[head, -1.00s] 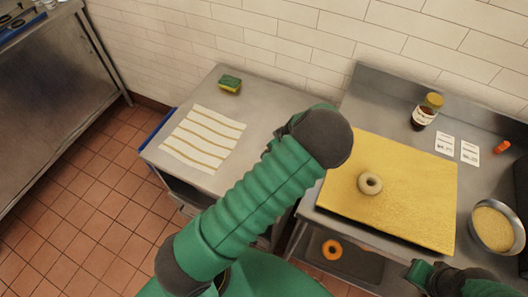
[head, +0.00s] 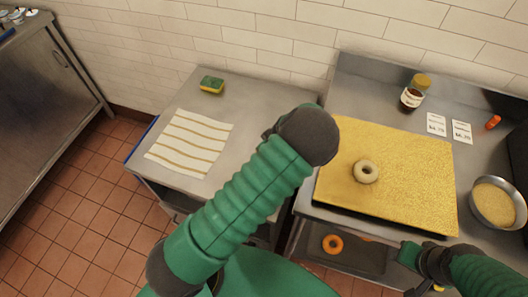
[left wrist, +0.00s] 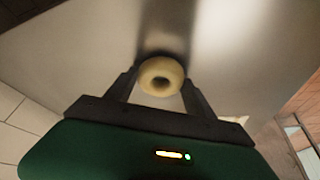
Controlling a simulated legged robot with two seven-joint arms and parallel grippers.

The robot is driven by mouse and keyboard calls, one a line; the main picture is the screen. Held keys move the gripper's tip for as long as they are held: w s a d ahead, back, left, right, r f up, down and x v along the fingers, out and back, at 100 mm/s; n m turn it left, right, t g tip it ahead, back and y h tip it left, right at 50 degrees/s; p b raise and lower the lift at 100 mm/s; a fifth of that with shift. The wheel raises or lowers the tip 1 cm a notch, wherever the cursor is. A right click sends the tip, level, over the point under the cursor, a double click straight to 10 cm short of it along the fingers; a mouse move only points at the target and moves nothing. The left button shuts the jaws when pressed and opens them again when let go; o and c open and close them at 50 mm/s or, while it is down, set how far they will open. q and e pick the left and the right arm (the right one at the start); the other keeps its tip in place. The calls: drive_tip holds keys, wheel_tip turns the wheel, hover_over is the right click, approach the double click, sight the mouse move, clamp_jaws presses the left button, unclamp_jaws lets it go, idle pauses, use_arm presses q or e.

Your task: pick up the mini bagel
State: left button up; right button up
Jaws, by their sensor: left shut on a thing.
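A pale ring-shaped mini bagel (left wrist: 162,78) sits between the two fingers of my left gripper (left wrist: 160,92) in the left wrist view. The gripper is shut on it, with a plain grey steel surface behind. In the head view my left arm hides this gripper and what it holds. Another pale bagel (head: 365,171) lies flat on the yellow board, apart from both grippers. My right gripper (head: 421,270) is at the lower right of the head view, in front of the board's near edge; its fingers are too unclear to judge.
The yellow board (head: 415,190) lies on the right steel counter. A jar (head: 411,98), two cards (head: 449,128), an orange item (head: 493,122) and a bowl (head: 493,203) surround it. A striped cloth (head: 190,143) and sponge (head: 211,85) lie left. An orange ring (head: 332,244) sits below.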

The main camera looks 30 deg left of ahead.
use_arm(q)
drive_tip(key=shift+a+f, duration=0.1)
drive_tip(key=shift+a, duration=0.55)
drive_tip(key=shift+c, duration=0.8)
wheel_tip(320, 180, up, 10)
drive_tip(key=p, duration=0.1)
drive_tip(key=shift+d, duration=0.15)
